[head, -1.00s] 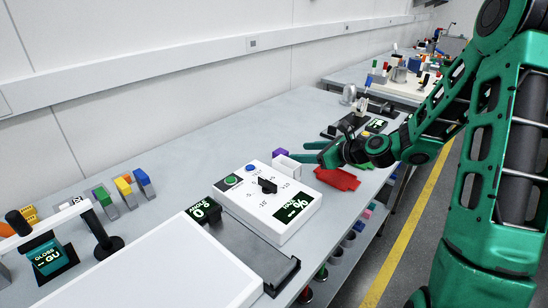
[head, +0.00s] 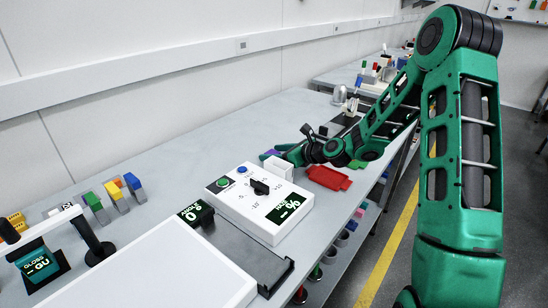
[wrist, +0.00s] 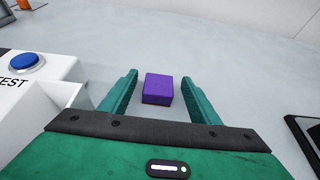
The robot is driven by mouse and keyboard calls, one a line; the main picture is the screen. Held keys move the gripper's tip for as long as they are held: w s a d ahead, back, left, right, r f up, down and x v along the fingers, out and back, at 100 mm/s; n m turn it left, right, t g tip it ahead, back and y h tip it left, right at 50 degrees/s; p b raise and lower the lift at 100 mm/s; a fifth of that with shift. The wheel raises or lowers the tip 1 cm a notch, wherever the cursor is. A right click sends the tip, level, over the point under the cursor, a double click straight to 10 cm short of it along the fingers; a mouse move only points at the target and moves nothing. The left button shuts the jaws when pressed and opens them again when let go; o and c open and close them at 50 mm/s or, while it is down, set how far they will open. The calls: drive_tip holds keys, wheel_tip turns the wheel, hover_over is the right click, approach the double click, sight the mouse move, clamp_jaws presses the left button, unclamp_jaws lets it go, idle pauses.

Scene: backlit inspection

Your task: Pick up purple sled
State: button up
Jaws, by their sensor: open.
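The purple sled (wrist: 158,89) is a small purple block on the grey bench. In the wrist view it lies between the two fingers of my gripper (wrist: 158,80), with gaps at both sides and no visible contact. My gripper is open and empty. In the head view my gripper (head: 286,152) reaches over the bench behind the white control box, and only a sliver of the purple sled (head: 271,153) shows by the fingers. How far the fingertips are above the bench is hard to tell.
A white open holder (wrist: 62,98) stands close left of my gripper, beside the control box (head: 258,203) with its blue button (wrist: 25,62). A red plate (head: 328,178) lies to the right in the head view. A dark device (wrist: 304,135) is at the wrist view's right. Bench beyond the sled is clear.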

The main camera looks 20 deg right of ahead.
drive_tip(key=shift+w+a+f, duration=0.2)
drive_tip(key=shift+w+a, duration=0.15)
drive_tip(key=shift+w, duration=0.1)
drive_tip(key=shift+c, duration=0.7)
drive_tip(key=c, duration=1)
